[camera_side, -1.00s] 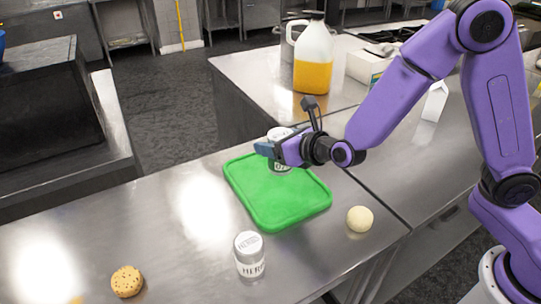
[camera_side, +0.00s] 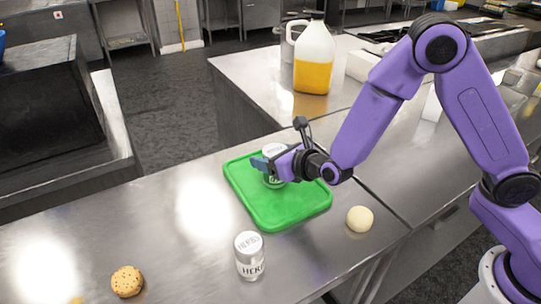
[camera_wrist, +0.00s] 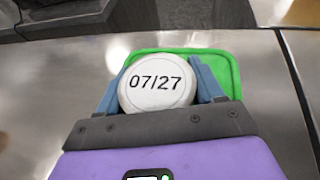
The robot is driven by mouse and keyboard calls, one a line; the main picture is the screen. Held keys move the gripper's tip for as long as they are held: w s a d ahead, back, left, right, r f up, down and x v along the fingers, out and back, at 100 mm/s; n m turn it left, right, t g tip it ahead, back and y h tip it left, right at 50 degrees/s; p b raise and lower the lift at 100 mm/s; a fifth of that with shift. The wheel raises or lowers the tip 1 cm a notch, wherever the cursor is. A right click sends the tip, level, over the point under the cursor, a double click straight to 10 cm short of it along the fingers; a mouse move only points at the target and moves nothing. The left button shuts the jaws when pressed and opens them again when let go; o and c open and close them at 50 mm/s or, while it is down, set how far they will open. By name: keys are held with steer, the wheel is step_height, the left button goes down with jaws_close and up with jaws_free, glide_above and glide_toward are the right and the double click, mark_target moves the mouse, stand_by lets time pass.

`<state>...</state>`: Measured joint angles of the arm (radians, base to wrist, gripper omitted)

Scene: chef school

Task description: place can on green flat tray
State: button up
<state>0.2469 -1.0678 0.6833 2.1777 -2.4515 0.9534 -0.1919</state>
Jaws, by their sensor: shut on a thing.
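The green flat tray (camera_side: 278,211) lies on the steel counter, and its far end shows in the wrist view (camera_wrist: 232,66). A white-lidded can (camera_side: 273,150) is upright between the fingers of my gripper (camera_side: 268,166), over the far half of the tray. In the wrist view the can's lid (camera_wrist: 157,98) reads "07/27", with a blue finger on each side of it. My gripper (camera_wrist: 158,90) is shut on the can. Whether the can's base touches the tray is hard to tell, as the gripper partly hides it.
A second can marked "HERBS" (camera_side: 249,257) stands on the counter in front of the tray. A pale dough ball (camera_side: 359,219) sits right of the tray, and a cookie (camera_side: 127,281) lies front left. A jug of yellow liquid (camera_side: 313,62) stands on the back counter.

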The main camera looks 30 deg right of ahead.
steer(key=o, duration=1.3)
steer(key=shift+c, duration=0.2)
steer(key=shift+s+r, duration=0.25)
steer(key=v, duration=1.1)
steer(key=shift+s, duration=0.3)
steer(key=shift+d, duration=0.2)
